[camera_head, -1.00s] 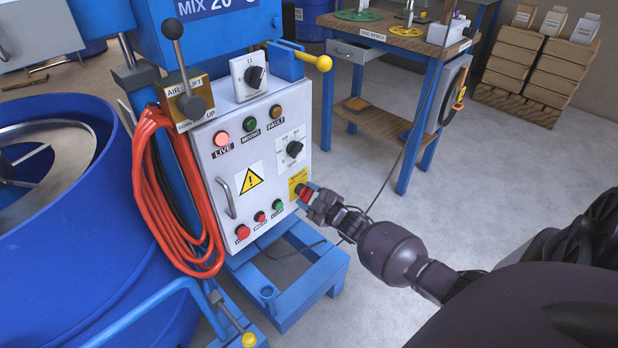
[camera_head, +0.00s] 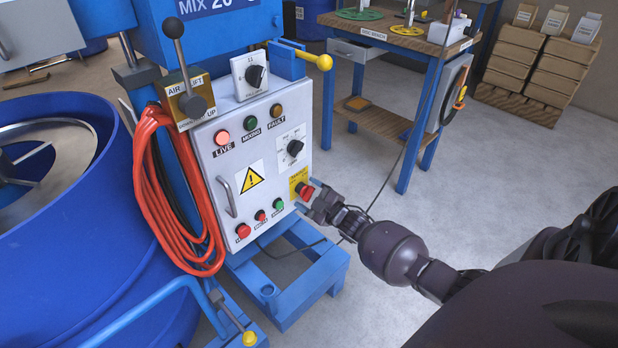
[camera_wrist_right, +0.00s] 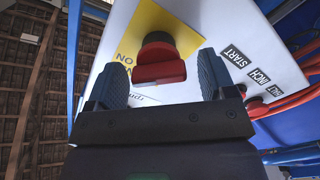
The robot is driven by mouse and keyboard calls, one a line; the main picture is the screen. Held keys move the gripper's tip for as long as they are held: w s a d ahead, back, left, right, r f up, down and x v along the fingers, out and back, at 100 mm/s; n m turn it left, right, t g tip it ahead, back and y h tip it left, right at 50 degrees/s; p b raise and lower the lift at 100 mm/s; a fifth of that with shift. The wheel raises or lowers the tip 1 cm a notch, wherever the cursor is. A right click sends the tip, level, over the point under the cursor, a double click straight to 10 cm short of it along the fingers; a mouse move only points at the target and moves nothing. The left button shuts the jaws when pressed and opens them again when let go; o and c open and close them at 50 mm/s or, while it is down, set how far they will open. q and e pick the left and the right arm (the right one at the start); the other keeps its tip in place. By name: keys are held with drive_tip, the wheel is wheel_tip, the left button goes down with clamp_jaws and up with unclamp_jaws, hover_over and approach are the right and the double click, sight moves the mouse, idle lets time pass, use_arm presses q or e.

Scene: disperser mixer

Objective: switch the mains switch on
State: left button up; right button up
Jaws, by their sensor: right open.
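The mains switch (camera_head: 306,191) is a red rotary handle on a yellow plate at the lower right edge of the white control panel (camera_head: 217,176). In the right wrist view its red handle (camera_wrist_right: 158,68) lies crosswise in front of the yellow plate (camera_wrist_right: 150,25). My right gripper (camera_head: 314,199) is open, with its blue-padded fingers on either side of the handle; in the wrist view, gaps show between the fingers (camera_wrist_right: 160,80) and the handle. The red LIVE lamp (camera_head: 222,137) looks lit. My left gripper is not in view.
Below the switch, several push buttons (camera_head: 261,215) line the panel's lower edge. A metal door handle (camera_head: 227,197) sticks out at left. Orange hose (camera_head: 150,190) hangs beside the panel.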

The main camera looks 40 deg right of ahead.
use_arm(q)
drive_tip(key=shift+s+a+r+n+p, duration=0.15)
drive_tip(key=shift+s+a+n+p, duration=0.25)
drive_tip(key=shift+p, duration=0.65)
use_arm(e)
drive_tip(key=s, duration=1)
drive_tip(key=shift+s+d, duration=0.35)
drive_tip(key=shift+d, duration=0.05)
use_arm(q)
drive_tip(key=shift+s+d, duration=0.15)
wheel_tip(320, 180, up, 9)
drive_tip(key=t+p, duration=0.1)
drive_tip(key=p, duration=0.9)
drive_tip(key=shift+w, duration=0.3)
use_arm(e)
drive_tip(key=s+a+r+m+g, duration=0.2)
drive_tip(key=s+a, duration=0.3)
drive_tip(key=s, duration=0.4)
drive_tip(key=s+a+r+m+g, duration=0.2)
drive_tip(key=s+a+r+m, duration=0.2)
drive_tip(key=s, duration=0.6)
drive_tip(key=s+a+r+m+g+h, duration=0.1)
drive_tip(key=s+a+r+m+g, duration=0.1)
drive_tip(key=s+a+r, duration=0.3)
drive_tip(key=s+a+g, duration=0.1)
drive_tip(key=s+a, duration=0.2)
drive_tip(key=s, duration=0.1)
drive_tip(key=shift+s+m, duration=0.25)
drive_tip(key=shift+m, duration=0.15)
